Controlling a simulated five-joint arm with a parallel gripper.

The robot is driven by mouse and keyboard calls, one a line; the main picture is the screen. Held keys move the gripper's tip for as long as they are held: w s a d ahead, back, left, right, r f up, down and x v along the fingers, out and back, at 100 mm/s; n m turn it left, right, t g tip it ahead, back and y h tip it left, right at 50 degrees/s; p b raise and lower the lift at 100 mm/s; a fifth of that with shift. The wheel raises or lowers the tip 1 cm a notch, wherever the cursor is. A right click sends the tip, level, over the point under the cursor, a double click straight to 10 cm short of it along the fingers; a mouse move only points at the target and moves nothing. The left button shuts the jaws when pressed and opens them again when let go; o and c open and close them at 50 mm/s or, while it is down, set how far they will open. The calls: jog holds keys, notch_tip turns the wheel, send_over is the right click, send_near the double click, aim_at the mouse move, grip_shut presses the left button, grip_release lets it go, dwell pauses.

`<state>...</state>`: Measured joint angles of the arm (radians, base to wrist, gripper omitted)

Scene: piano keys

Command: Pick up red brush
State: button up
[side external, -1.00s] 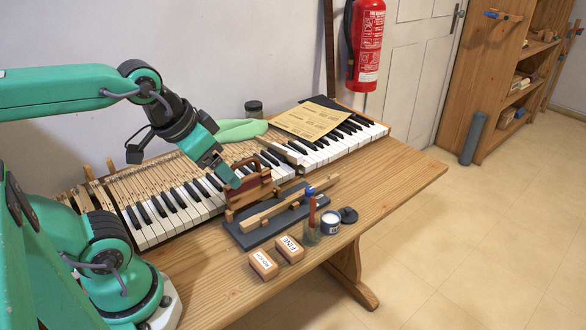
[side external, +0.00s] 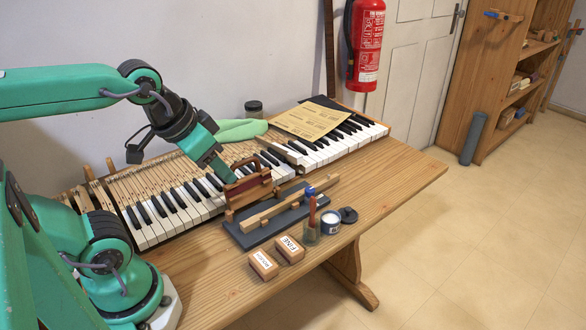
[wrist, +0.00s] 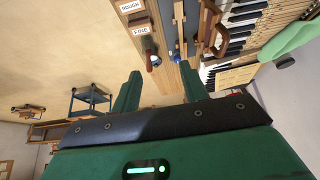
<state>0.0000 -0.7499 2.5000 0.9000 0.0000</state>
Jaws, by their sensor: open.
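My gripper (side external: 231,179) is open and empty. It is above the keys, beside a wooden rack with a dark red piece, to the left of the brush and further back. Its two fingers show in the wrist view (wrist: 160,88), apart with nothing between them.
The wooden rack (side external: 248,188) stands close to my fingertips. A dark board (side external: 255,238) with a wooden bar lies between it and the brush. A round tin (side external: 331,222) is right of the jar. FINE (side external: 290,249) and ROUGH (side external: 263,264) blocks are at front left.

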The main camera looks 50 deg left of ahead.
jog(key=shift+w, duration=0.15)
jog(key=g, duration=0.5)
send_over(312, 221)
jog(key=f, duration=0.8)
jog(key=shift+a+f, duration=0.35)
jog(key=shift+a, duration=0.05)
jog(key=shift+w+d+f+g, duration=0.15)
jog(key=shift+w+f+g, duration=0.2)
jog(key=shift+f, duration=4)
grip_shut()
